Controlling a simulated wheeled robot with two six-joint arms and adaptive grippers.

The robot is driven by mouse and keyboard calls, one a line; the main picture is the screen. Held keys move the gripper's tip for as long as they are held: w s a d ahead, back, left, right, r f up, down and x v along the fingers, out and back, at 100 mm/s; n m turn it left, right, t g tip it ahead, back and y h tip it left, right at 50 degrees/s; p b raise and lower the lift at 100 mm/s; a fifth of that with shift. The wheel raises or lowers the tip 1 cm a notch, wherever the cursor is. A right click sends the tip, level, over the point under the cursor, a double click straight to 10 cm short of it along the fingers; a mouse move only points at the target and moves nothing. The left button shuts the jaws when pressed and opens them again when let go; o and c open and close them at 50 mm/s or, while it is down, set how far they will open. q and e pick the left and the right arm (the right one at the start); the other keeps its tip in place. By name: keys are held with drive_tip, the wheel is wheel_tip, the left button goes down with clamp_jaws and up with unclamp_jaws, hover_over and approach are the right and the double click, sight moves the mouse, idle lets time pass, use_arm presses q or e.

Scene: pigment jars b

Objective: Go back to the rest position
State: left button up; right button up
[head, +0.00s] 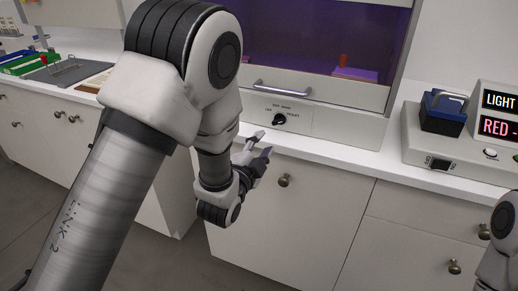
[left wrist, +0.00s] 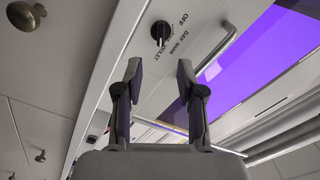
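My left gripper (head: 258,148) is in front of the cabinet, just below the counter edge and below the panel with the black rotary knob (head: 279,119). In the left wrist view the left gripper (left wrist: 158,75) has its two fingers apart with nothing between them. The black knob (left wrist: 160,31) shows beyond the fingertips, apart from them, beside the printed words OFF, DAY and VIOLET. My right gripper is not in view; only part of my right arm shows at the lower right edge of the head view.
A hood with a violet-lit inside (head: 290,45) and a bar handle (head: 283,89) stands above the knob panel. A box with a display reading LIGHT and RED (head: 498,127) stands at right on the counter (head: 345,156). A grey mat (head: 62,75) and green rack (head: 22,62) are at left.

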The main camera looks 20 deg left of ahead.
use_arm(q)
drive_tip(key=shift+s, duration=1)
drive_tip(key=s+a+f+n+g+y+p, duration=0.1)
drive_tip(key=s+a+f+n+g+p, duration=0.2)
drive_tip(key=s+f, duration=0.55)
drive_tip(key=s+a+f+n+g+p, duration=0.1)
drive_tip(key=s+f+g+p, duration=0.4)
drive_tip(key=f, duration=0.7)
drive_tip(key=s+f+n+g, duration=0.4)
drive_tip(key=s+g, duration=0.1)
drive_tip(key=s, duration=0.5)
drive_tip(key=s+f+n+g, duration=0.4)
drive_tip(key=s+n+g, duration=0.1)
drive_tip(key=s, duration=0.4)
drive_tip(key=shift+s+f+h, duration=0.15)
drive_tip(key=shift+s+h, duration=0.15)
drive_tip(key=shift+s, duration=0.05)
